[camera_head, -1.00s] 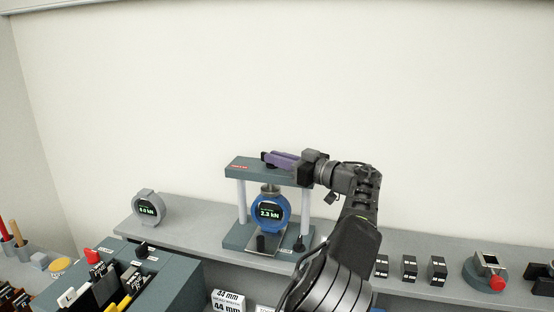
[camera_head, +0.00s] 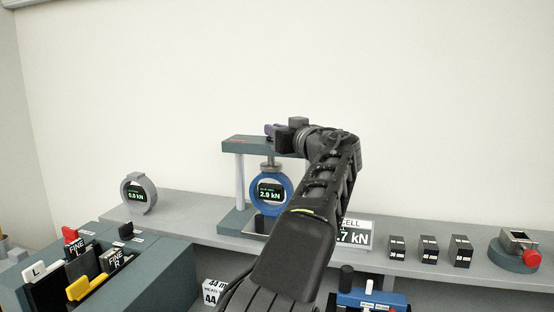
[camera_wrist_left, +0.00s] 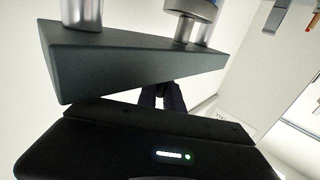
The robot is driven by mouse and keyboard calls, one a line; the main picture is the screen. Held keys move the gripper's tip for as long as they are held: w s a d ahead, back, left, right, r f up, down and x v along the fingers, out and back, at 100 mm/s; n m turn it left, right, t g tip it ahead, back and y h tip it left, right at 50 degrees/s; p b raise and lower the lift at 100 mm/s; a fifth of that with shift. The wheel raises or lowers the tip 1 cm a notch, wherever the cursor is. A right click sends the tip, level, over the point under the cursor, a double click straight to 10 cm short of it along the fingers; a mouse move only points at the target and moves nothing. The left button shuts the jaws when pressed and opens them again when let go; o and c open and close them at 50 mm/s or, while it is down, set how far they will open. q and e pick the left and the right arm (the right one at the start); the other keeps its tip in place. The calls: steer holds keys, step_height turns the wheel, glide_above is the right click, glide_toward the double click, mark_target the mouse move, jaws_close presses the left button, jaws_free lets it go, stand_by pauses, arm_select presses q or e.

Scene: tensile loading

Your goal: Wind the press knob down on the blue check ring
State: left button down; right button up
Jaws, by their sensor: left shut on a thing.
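The blue check ring (camera_head: 287,192) stands upright in the small press, under the screw, and its display reads 2.9 kN. The press has a grey-green top beam (camera_head: 236,147) on light posts. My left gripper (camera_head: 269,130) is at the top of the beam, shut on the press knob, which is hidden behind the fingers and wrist. The dark fingers (camera_wrist_left: 163,96) are close by the beam. My right gripper is out of view.
A grey ring gauge (camera_head: 138,193) reading 0.0 kN stands left on the shelf (camera_head: 190,210). A lever console (camera_head: 150,275) is at front left. Several dark blocks (camera_head: 428,249) and a fixture with a red knob (camera_head: 515,250) are at right. My arm covers the press's right side.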

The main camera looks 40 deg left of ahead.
arm_select(q)
steer(key=t+b, duration=0.1)
steer(key=m+t+h+b, duration=0.1)
steer(key=b, duration=0.1)
steer(key=f+m+t+h+b, duration=0.1)
steer(key=shift+s+a+b, duration=0.2)
steer(key=shift+s+b, duration=0.05)
steer(key=shift+b, duration=0.15)
steer(key=shift+r+m+t+h+b, duration=0.15)
steer(key=shift+m+t+h+b, duration=0.25)
steer(key=shift+m+t, duration=0.2)
steer(key=shift+s+a+r+m+t+h+b, duration=0.15)
steer(key=shift+m+t+h+b, duration=0.15)
steer(key=shift+m+t+h, duration=0.35)
steer(key=shift+w+d+r+m+t+h+b, duration=0.15)
steer(key=shift+m+t+h+b, duration=0.1)
steer(key=shift+m+t+h, duration=0.4)
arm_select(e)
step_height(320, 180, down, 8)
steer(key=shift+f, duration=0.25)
arm_select(q)
steer(key=shift+s+a+h, duration=0.1)
steer(key=shift+h, duration=0.3)
steer(key=c, duration=1.5)
jaws_free()
